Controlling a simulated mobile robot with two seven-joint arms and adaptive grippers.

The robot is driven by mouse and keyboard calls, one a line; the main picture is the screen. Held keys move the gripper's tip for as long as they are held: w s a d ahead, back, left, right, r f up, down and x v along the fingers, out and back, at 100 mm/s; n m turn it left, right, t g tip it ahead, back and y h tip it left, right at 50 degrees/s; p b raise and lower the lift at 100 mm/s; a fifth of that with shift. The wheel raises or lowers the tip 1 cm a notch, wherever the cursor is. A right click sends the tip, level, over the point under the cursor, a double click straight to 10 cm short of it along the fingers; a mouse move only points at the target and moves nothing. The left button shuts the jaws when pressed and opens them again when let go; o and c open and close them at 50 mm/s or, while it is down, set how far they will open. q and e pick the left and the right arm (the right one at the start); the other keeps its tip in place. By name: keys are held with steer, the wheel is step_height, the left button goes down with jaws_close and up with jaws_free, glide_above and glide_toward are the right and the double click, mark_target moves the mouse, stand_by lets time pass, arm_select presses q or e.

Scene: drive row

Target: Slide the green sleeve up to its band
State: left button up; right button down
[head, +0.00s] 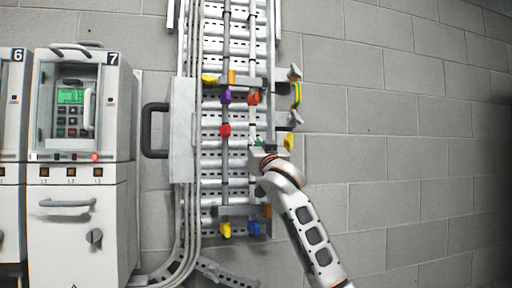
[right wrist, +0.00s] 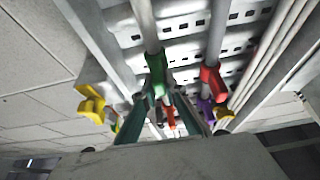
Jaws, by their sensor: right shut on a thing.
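The green sleeve (head: 256,142) sits on the right-hand vertical rod of the metal rack (head: 210,172). In the right wrist view the green sleeve (right wrist: 156,72) is around a grey rod. My right gripper (head: 259,151) reaches up from below right. In the right wrist view its teal fingers (right wrist: 158,94) are shut on the green sleeve and hide part of it. An orange-red piece (head: 253,98) sits higher on the same rod. I cannot clearly make out the sleeve's band. My left gripper is not in view.
A red sleeve (head: 225,130) and a purple one (head: 226,97) sit on the neighbouring rod to the left. A yellow piece (head: 289,141) is close right. A grey box with a black handle (head: 154,131) and cabinet 7 (head: 82,110) stand left. The right wall is bare.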

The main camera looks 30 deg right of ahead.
step_height(320, 180, up, 5)
steer(key=shift+f+p, duration=0.1)
steer(key=shift+p, duration=0.4)
steer(key=shift+r, duration=0.2)
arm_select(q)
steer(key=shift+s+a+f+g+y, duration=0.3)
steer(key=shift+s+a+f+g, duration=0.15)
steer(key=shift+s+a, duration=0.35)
arm_select(e)
steer(key=shift+s+d, duration=0.1)
steer(key=shift+s, duration=0.05)
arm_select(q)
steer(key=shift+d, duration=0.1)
arm_select(e)
steer(key=shift+r, duration=0.1)
steer(key=c, duration=2.1)
jaws_free()
steer(key=shift+c, duration=0.2)
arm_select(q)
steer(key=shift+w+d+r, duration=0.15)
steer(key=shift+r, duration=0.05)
arm_select(e)
steer(key=shift+o, duration=0.3)
